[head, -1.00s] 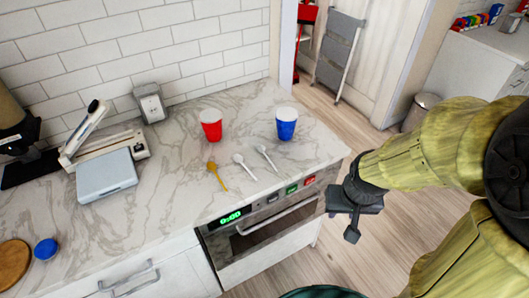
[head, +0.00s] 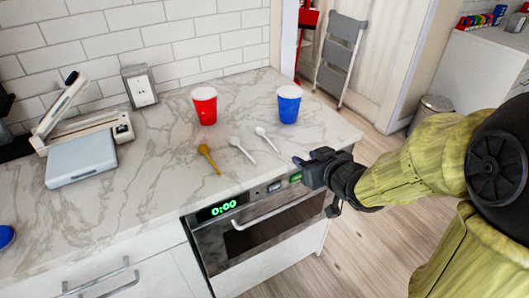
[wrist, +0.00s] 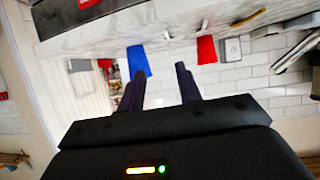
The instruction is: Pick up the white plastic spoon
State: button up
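Three spoons lie side by side on the marble counter in the head view: a golden one (head: 208,158), a white one (head: 241,149) in the middle, and a pale whitish one (head: 266,138) on the right. I cannot tell for sure which pale one is plastic. The pale spoons show small at the top of the wrist view, the middle one (wrist: 203,27) and the right one (wrist: 168,36). My gripper (head: 308,167) is at the counter's front edge, right of the spoons and apart from them. In the wrist view its two fingers (wrist: 159,84) are spread with nothing between them.
A red cup (head: 205,106) and a blue cup (head: 289,104) stand behind the spoons. An oven (head: 260,232) is below the counter edge. A grey scale-like box (head: 82,160) is at the left. Counter around the spoons is clear.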

jog(key=shift+a+n+y, duration=0.3)
jog(key=shift+a+y, duration=0.2)
jog(key=shift+a, duration=0.1)
jog(key=shift+p, duration=0.45)
jog(key=p+x, duration=0.1)
jog(key=p, duration=0.5)
jog(key=shift+w+a, duration=0.25)
jog(key=shift+w, duration=0.1)
jog(key=shift+w+f+p, duration=0.1)
jog(key=shift+p, duration=0.65)
jog(key=x, duration=0.9)
jog(key=shift+w+a+f+p, duration=0.1)
jog(key=shift+w+f+p, duration=0.15)
jog(key=shift+p, duration=0.1)
jog(key=shift+w+a+f, duration=0.1)
jog(key=shift+w, duration=0.1)
